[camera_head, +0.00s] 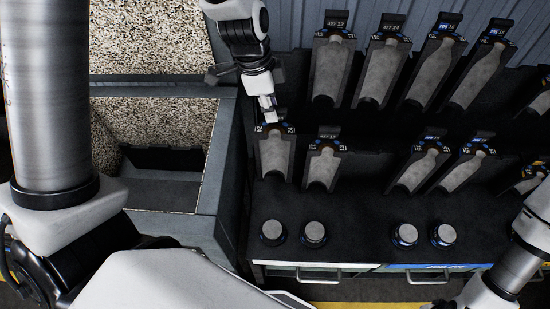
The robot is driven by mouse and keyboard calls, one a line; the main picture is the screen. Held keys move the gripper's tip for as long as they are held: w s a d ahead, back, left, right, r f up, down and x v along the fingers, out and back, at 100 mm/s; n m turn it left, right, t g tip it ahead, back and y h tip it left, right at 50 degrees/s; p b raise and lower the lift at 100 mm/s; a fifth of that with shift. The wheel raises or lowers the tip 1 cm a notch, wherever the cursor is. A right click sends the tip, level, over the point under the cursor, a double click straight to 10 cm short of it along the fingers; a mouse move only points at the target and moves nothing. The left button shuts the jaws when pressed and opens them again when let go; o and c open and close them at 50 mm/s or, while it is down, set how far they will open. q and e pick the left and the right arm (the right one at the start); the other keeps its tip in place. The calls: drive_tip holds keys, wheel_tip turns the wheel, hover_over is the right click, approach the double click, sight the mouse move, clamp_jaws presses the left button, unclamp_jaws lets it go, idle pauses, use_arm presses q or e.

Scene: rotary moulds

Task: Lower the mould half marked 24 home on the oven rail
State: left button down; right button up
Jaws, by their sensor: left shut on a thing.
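My left gripper (267,112) comes down from the top of the picture and is shut on the top end of a grey mould half (274,155). This mould half has a bottle-shaped hollow and stands nearly upright at the left end of the lower row. Its label is partly covered by the fingers, so I cannot read its number. Whether it rests fully on the dark rail (370,165) or hangs slightly above it, I cannot tell. A similar short mould half (322,168) stands just to its right. My right arm shows at the right edge; its gripper is out of view.
Several taller mould halves (381,75) stand in the upper row behind. More short ones (418,170) stand farther right. Round grey-topped pieces (315,233) sit on the dark bench top (360,235). A grey-walled bin (222,165) with speckled lining is close on the left.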

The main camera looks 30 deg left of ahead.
use_arm(q)
drive_tip(key=shift+r+p, duration=1.95)
drive_tip(key=shift+r, duration=0.85)
drive_tip(key=shift+f, duration=0.1)
